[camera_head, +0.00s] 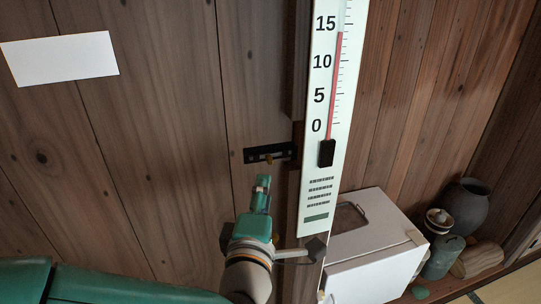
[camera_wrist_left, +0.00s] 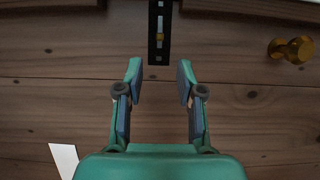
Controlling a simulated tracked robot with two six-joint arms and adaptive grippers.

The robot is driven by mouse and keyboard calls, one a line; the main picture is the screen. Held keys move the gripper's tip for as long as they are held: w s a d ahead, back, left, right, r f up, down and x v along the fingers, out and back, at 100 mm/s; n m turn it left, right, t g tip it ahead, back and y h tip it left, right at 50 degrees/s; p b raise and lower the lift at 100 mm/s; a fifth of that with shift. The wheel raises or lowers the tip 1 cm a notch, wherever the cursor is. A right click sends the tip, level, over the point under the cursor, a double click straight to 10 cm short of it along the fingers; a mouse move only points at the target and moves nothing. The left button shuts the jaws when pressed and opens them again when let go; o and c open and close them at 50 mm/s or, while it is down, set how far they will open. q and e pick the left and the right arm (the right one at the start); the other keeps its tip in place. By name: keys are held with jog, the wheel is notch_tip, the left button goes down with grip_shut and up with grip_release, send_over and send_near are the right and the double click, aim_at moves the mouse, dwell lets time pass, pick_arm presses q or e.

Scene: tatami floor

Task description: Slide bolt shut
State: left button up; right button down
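The slide bolt (camera_head: 257,154) is a dark, narrow plate lying across the wooden door, its right end near the dark post. A small brass-coloured knob (camera_head: 269,158) sits on it. In the left wrist view the bolt (camera_wrist_left: 153,50) runs upright at the top, with its yellowish knob (camera_wrist_left: 160,37) in line with the finger gap. My left gripper (camera_head: 262,192) is just below the bolt in the head view. In the left wrist view its fingers (camera_wrist_left: 160,82) are apart, with nothing between them and clear of the knob. My right gripper is not in view.
A brass door knob (camera_wrist_left: 291,49) stands out at the right of the wrist view. A tall white thermometer board (camera_head: 325,100) hangs right of the bolt. A white box (camera_head: 372,255), a jar (camera_head: 467,205) and a green canister (camera_head: 443,257) stand lower right. A blank white card (camera_head: 60,57) is upper left.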

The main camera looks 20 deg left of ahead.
aim_at(270, 164)
pick_arm(q)
jog(key=p+x, duration=0.2)
jog(key=x, duration=0.9)
jog(key=shift+w+d+f+p, duration=0.1)
jog(key=shift+p, duration=0.2)
grip_shut()
jog(key=shift+f, duration=0.1)
